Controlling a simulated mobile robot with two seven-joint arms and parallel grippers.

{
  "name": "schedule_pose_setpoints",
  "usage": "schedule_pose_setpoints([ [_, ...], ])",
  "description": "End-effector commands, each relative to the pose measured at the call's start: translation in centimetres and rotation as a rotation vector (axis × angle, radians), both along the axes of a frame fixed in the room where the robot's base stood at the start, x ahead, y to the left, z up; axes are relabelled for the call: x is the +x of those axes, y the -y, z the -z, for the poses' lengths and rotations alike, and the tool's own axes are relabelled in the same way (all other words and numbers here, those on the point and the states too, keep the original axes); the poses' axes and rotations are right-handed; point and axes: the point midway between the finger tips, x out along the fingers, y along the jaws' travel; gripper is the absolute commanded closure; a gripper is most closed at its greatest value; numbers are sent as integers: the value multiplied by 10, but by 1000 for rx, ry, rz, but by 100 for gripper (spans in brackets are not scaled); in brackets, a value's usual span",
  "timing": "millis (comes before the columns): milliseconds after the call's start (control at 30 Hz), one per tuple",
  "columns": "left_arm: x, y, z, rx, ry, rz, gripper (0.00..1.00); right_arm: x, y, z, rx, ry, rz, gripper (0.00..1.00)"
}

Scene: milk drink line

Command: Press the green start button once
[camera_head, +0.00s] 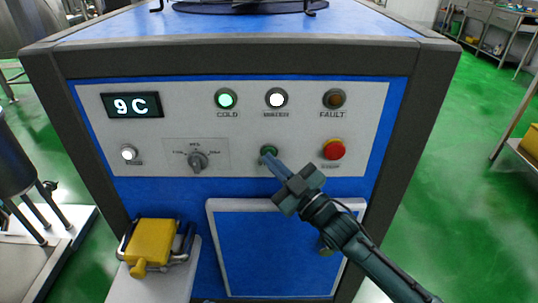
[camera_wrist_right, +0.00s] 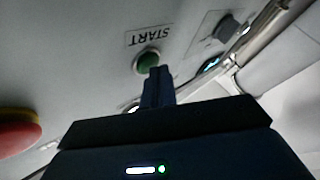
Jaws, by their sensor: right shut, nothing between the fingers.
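The green start button (camera_head: 268,150) is on the lower middle of the light grey control panel (camera_head: 240,97). My right gripper (camera_head: 268,157) is shut and empty, with its fingertips at the button and covering part of it in the head view. In the right wrist view the green button (camera_wrist_right: 147,60) shows beneath a START label, with the shut fingers (camera_wrist_right: 155,72) right at its edge. I cannot tell whether the fingertips touch it or whether it is pushed in. My left gripper is not in view.
A red stop button (camera_head: 333,149) is right of the start button, and a selector knob (camera_head: 198,161) is left of it. Lit COLD (camera_head: 225,98) and white (camera_head: 276,98) lamps, a dark FAULT lamp (camera_head: 334,98) and a display reading 9 C (camera_head: 131,105) are above. A yellow block (camera_head: 151,242) sits lower left.

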Motion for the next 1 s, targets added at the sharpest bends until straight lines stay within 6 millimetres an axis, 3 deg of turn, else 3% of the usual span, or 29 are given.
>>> schedule_pose_setpoints([
  [1000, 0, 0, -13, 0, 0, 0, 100, -18, 0, 0, -1, -1, 0, 100],
])
